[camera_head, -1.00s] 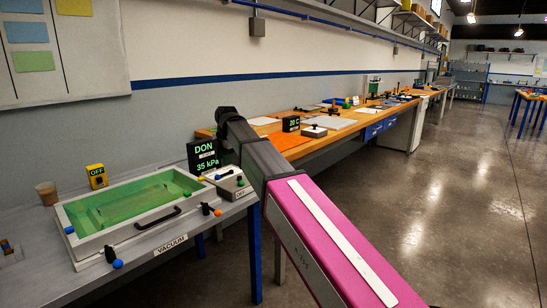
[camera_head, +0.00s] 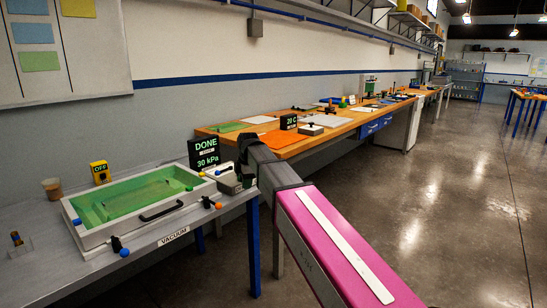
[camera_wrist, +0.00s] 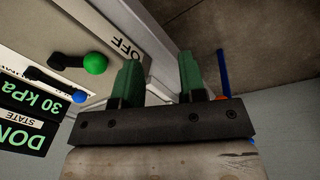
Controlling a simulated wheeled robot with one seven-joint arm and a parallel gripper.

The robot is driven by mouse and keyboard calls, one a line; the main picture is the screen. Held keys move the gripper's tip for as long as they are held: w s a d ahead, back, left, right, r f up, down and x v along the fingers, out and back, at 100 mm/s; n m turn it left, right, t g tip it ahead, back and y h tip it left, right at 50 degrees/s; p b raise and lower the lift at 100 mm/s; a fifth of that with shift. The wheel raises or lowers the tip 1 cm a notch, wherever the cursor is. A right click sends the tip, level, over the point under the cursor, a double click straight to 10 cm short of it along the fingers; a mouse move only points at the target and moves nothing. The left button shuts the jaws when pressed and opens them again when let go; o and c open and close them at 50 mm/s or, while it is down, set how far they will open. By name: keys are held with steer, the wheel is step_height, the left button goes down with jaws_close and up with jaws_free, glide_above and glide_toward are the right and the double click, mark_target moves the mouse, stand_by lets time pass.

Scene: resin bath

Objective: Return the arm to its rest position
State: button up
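My gripper (camera_wrist: 159,72) shows in the wrist view with two green fingers apart and nothing between them. The fingers point past the edge of a pale box marked OFF (camera_wrist: 128,46). In the head view my arm reaches forward from the lower right. Its dark end is by the right end of the vacuum bench, and the fingers are hidden there.
A wooden bench (camera_head: 330,133) lies beyond. The floor (camera_head: 420,220) at right is clear.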

steer(key=s+d+f+m, duration=1)
steer(key=d+f, duration=0.3)
steer(key=d, duration=0.2)
steer(key=s+d+f+m+g+h, duration=0.1)
steer(key=s+d+f+m, duration=0.9)
steer(key=d+f+m, duration=0.2)
steer(key=d+f, duration=0.2)
steer(key=d, duration=0.1)
steer(key=shift+s+d, duration=0.25)
